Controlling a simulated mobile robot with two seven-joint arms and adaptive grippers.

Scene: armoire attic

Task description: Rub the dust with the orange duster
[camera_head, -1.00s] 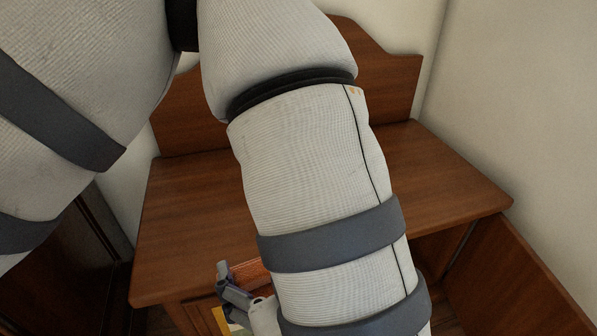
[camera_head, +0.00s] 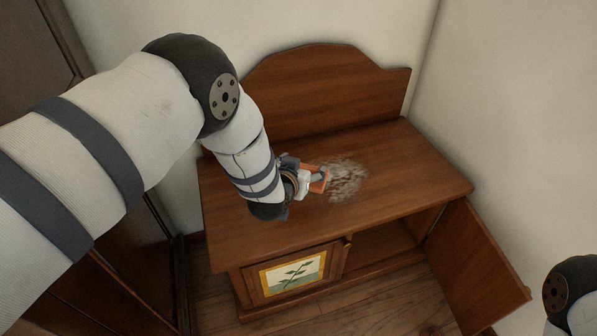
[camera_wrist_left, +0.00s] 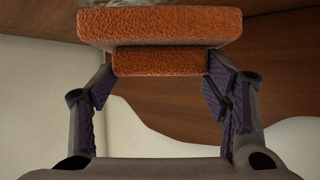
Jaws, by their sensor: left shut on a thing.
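The orange duster (camera_head: 314,182) is in my left gripper (camera_head: 303,180), over the wooden cabinet top at the left edge of the dust. In the left wrist view the duster (camera_wrist_left: 160,30) is a rough orange block with a narrower part between the two fingers of the gripper (camera_wrist_left: 160,82). The dust (camera_head: 346,179) is a greyish, patchy smear on the cabinet top, just right of the duster. A bit of it shows at the top of the left wrist view. I cannot tell whether the duster touches the surface. My right gripper is out of view.
The wooden cabinet (camera_head: 405,195) has a raised back panel against the wall. Its right door (camera_head: 480,270) stands open, and its left door (camera_head: 293,274) with a plant picture is shut. The top is otherwise clear. Part of my right arm (camera_head: 570,292) shows at lower right.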

